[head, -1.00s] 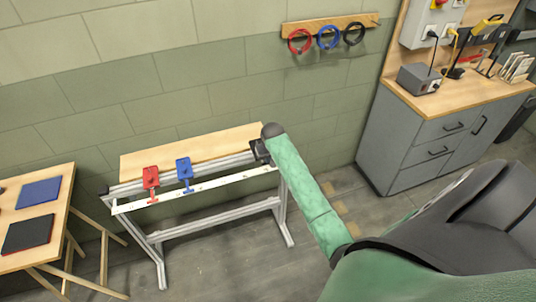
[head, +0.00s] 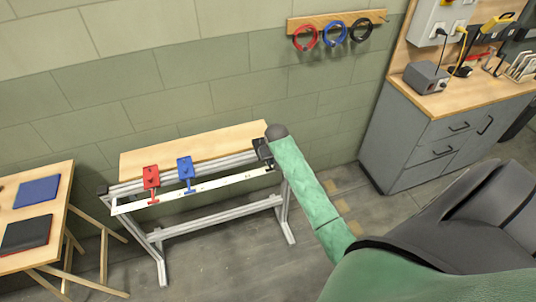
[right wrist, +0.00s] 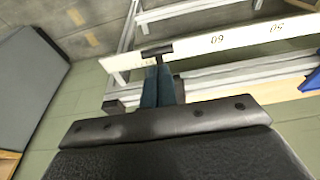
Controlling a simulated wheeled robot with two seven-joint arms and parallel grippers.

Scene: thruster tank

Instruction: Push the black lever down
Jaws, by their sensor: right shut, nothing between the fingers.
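The black lever (head: 262,150) is at the right end of the white marked rail, partly hidden behind my right forearm in the head view. In the right wrist view its dark T-shaped handle (right wrist: 157,50) shows just beyond the fingertips. My right gripper (right wrist: 157,74) is shut and empty, its bluish fingers close together at the lever; I cannot tell whether they touch it. In the head view the fingers are hard to make out against the black lever. My left gripper is in neither view.
A red lever (head: 151,178) and a blue lever (head: 185,170) sit left on the same metal frame (head: 160,268). A wooden table (head: 50,222) stands at left, a grey cabinet (head: 415,150) at right. Red, blue and black rings hang on the wall rack (head: 300,25).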

